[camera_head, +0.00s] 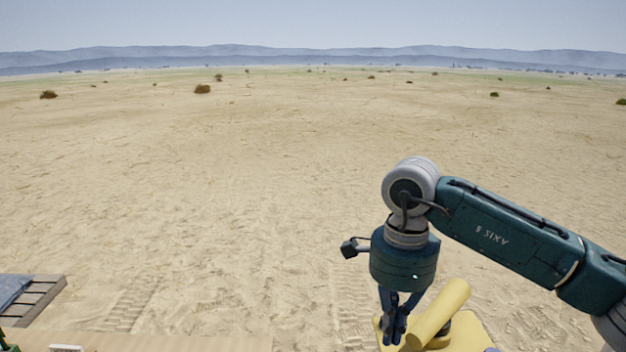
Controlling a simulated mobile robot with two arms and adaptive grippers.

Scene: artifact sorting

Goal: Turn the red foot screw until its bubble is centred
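A yellow instrument with a thick yellow tube (440,312) on a yellow base (468,333) stands at the bottom, right of centre, cut off by the lower edge. No red foot screw and no bubble can be seen. My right gripper (394,332) points down just left of the tube, its dark fingers close to the yellow base. I cannot tell whether the fingers touch anything or how far apart they are. My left gripper is not in view.
A strip of light wooden tabletop (150,341) runs along the bottom left, with a small white item (66,348) at its edge. A wooden pallet with a blue-grey cover (14,288) lies on the sand at far left. Open sand lies beyond.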

